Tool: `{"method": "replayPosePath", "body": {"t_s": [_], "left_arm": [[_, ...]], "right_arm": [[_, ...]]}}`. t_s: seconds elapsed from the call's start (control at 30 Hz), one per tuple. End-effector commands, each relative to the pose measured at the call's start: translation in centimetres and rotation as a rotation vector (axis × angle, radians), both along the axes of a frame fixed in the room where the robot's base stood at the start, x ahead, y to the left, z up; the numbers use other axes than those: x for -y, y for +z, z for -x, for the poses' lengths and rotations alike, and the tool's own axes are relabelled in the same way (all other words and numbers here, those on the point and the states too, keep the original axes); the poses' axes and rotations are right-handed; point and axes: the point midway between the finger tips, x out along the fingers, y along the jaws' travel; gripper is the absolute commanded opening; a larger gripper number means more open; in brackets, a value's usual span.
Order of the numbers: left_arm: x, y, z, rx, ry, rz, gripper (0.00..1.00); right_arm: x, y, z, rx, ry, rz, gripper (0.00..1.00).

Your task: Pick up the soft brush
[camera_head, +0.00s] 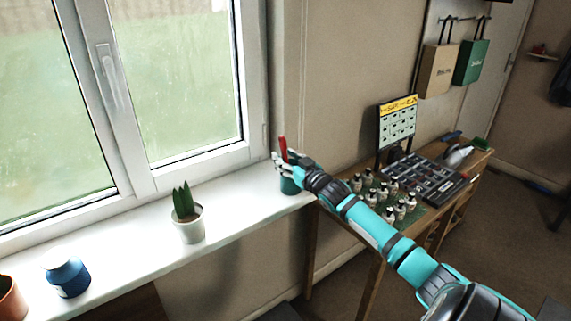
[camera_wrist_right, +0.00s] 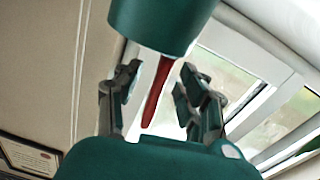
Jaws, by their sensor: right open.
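A red handle (camera_head: 283,146), which looks like the soft brush, stands nearly upright in a teal cup (camera_head: 289,186) at the right end of the windowsill. Its lower part is hidden inside the cup. My right gripper (camera_head: 281,160) is just above the cup at the handle. In the right wrist view, the gripper (camera_wrist_right: 158,82) is open, with one finger on each side of the red handle (camera_wrist_right: 156,95) and gaps between. The teal cup (camera_wrist_right: 160,25) fills the top of that view. My left gripper is not in view.
A potted plant (camera_head: 189,225) and a blue jar (camera_head: 68,279) stand on the white windowsill (camera_head: 130,250). The window (camera_head: 150,80) is behind. A wooden bench (camera_head: 345,167) with several small bottles and a dark tray (camera_head: 432,178) stands to the right.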

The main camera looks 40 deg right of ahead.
Motion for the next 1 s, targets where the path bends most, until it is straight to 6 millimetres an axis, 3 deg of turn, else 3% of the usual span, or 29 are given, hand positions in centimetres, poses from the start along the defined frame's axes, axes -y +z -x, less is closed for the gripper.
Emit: {"method": "replayPosePath", "body": {"t_s": [0.37,0.67,1.0], "left_arm": [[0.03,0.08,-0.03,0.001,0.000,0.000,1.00],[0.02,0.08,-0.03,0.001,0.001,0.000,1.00],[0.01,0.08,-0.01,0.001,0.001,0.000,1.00]], "right_arm": [[0.16,-0.03,-0.93,-0.001,0.000,0.001,0.39],[0.15,-0.04,-0.91,-0.001,0.000,0.001,0.00],[0.14,0.01,-0.90,0.000,0.000,0.001,0.00]]}}
